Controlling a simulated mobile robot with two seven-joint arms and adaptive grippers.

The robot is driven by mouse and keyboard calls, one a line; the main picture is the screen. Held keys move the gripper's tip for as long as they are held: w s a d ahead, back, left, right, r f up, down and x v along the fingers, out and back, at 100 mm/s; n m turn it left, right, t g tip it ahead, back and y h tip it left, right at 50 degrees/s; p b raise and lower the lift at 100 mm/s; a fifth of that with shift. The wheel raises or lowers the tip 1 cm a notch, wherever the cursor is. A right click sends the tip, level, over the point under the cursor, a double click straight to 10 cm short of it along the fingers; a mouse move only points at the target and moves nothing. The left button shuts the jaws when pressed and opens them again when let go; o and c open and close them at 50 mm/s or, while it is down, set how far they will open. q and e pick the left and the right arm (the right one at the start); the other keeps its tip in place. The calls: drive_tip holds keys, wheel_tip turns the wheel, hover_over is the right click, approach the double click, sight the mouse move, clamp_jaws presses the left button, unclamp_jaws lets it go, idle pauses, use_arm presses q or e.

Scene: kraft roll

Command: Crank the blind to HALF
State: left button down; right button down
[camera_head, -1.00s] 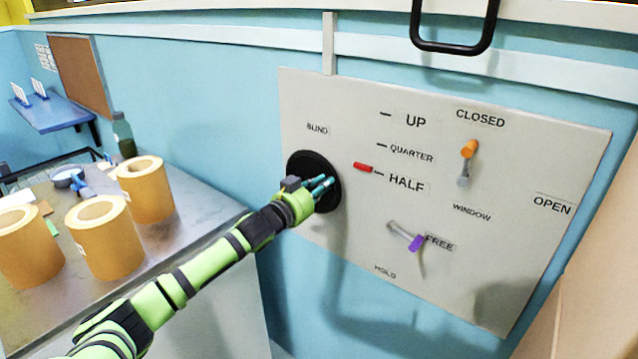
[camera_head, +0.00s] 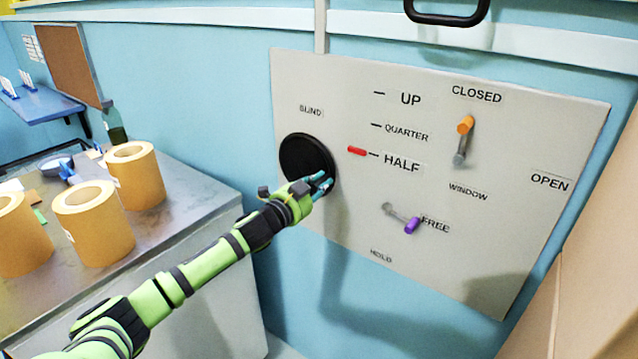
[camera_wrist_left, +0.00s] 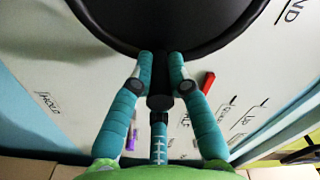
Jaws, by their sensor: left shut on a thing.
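The blind crank is a black disc (camera_head: 307,160) under the BLIND label on the grey panel (camera_head: 440,265). My left gripper (camera_head: 322,184), with teal fingers, is at the disc's lower right edge. In the left wrist view, its fingers are shut on the short black crank knob (camera_wrist_left: 160,101). The red pointer (camera_head: 357,150) stands beside the HALF tick, in line with it, below QUARTER and UP; it also shows in the left wrist view (camera_wrist_left: 207,82). My right gripper is not in view.
The panel also carries an orange-tipped window lever (camera_head: 465,124) near CLOSED and a purple-tipped lever (camera_head: 412,225) near FREE. A metal counter (camera_head: 190,205) with several kraft rolls stands at the left. A black handle (camera_head: 447,18) is above the panel.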

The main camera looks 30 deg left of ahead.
use_arm(q)
drive_tip(key=shift+f, duration=0.2)
drive_tip(key=c, duration=1.2)
unclamp_jaws()
drive_tip(key=shift+r, duration=0.1)
drive_tip(key=s, duration=1.2)
drive_tip(key=shift+a, duration=0.4)
